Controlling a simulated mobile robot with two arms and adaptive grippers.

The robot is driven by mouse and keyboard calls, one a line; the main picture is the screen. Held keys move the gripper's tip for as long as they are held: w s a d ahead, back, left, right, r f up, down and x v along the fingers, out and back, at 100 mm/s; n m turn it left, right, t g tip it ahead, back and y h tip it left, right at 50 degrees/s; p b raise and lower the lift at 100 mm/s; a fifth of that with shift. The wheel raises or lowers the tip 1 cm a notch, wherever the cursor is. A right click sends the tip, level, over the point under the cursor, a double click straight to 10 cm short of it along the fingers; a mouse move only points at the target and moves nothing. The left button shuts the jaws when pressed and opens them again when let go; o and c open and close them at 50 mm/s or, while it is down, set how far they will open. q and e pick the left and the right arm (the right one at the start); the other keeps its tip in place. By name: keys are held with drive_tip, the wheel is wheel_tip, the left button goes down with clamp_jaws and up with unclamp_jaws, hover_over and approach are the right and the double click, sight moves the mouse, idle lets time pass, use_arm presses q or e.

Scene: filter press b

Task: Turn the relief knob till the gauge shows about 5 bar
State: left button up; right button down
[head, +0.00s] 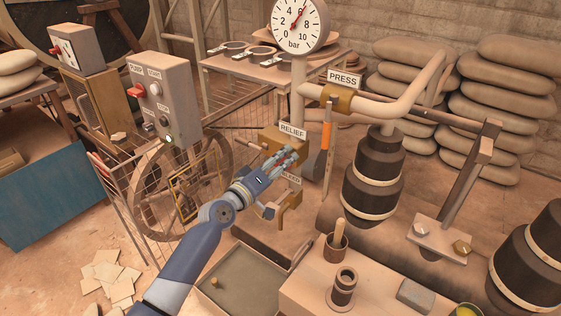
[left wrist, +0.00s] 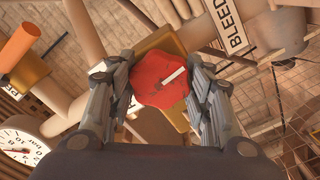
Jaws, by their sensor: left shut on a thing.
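The red relief knob (left wrist: 162,78) with a white pointer mark sits between the fingers of my left gripper (left wrist: 160,85) in the left wrist view. Both fingers press against its sides. In the head view my left gripper (head: 286,157) is at the brass block under the RELIEF label (head: 292,132), and it mostly covers the knob. The round white gauge (head: 297,25), marked bar, stands above. Its red needle points up and slightly right, near the 6; the exact reading is hard to tell. My right gripper is out of view.
The BLEED valve (head: 287,207) is just below the relief block. A spoked handwheel (head: 180,190) and a switch box (head: 160,95) stand on the left. A pot with a wooden handle (head: 337,245) is at front right.

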use_arm(q)
drive_tip(key=shift+n, duration=1.5)
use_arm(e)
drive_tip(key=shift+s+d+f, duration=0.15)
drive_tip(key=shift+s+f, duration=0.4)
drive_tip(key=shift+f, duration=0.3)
use_arm(q)
drive_tip(key=o, duration=1.1)
drive_tip(key=shift+c, duration=0.2)
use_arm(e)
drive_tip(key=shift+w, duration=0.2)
use_arm(q)
drive_tip(key=shift+a, duration=0.1)
drive_tip(key=v, duration=1.2)
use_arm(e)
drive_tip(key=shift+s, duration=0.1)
